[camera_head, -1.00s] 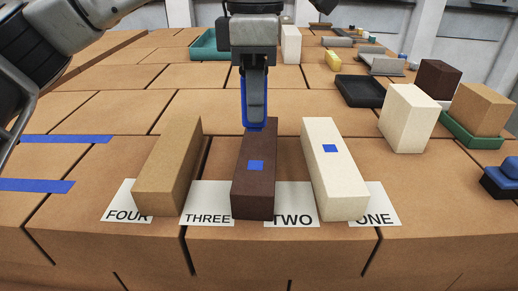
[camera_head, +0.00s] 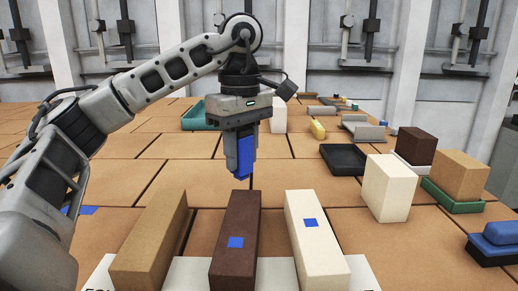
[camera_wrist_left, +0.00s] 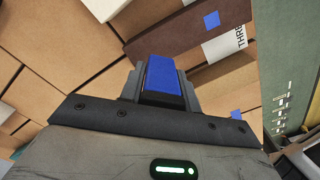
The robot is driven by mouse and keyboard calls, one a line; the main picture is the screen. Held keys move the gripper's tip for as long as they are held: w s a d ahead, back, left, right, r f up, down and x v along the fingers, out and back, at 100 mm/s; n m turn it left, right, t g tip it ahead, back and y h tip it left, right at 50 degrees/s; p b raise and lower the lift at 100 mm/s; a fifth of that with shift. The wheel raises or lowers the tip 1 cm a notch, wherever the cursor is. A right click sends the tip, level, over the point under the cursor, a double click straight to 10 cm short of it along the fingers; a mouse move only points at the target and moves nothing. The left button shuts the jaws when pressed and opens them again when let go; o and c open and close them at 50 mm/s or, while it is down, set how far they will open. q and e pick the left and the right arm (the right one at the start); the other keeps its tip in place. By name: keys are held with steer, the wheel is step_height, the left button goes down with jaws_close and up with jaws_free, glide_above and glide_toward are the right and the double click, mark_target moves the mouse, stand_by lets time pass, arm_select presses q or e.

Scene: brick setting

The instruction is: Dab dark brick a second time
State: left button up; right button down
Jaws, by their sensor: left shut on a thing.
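The dark brick (camera_head: 235,249) lies lengthwise between a tan brick (camera_head: 152,235) and a cream brick (camera_head: 318,245). One blue square (camera_head: 236,242) marks its top near the front. The cream brick also bears one blue square (camera_head: 311,223). My left gripper (camera_head: 240,158) is shut on a blue block (camera_head: 246,157) and holds it above and behind the dark brick's far end, apart from it. In the left wrist view the blue block (camera_wrist_left: 161,76) sits between the fingers, with the dark brick (camera_wrist_left: 180,40) and its blue square beyond. My right gripper is out of view.
A standing cream block (camera_head: 388,188), a green tray (camera_head: 450,200) with a tan block and a black tray (camera_head: 343,158) stand to the right. A blue object (camera_head: 505,233) sits on a dark base at far right. Blue tape (camera_head: 86,210) lies at left.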

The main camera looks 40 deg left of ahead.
mark_target(242, 171)
arm_select(q)
step_height(242, 171, down, 4)
steer(key=shift+f+b, duration=0.25)
steer(key=shift+b, duration=0.55)
steer(key=shift+f, duration=0.4)
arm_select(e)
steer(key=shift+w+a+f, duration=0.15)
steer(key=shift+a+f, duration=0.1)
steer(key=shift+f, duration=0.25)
arm_select(q)
steer(key=shift+f+b, duration=0.6)
steer(key=shift+b, duration=0.05)
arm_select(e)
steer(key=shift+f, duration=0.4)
arm_select(q)
steer(key=shift+d+f, duration=0.1)
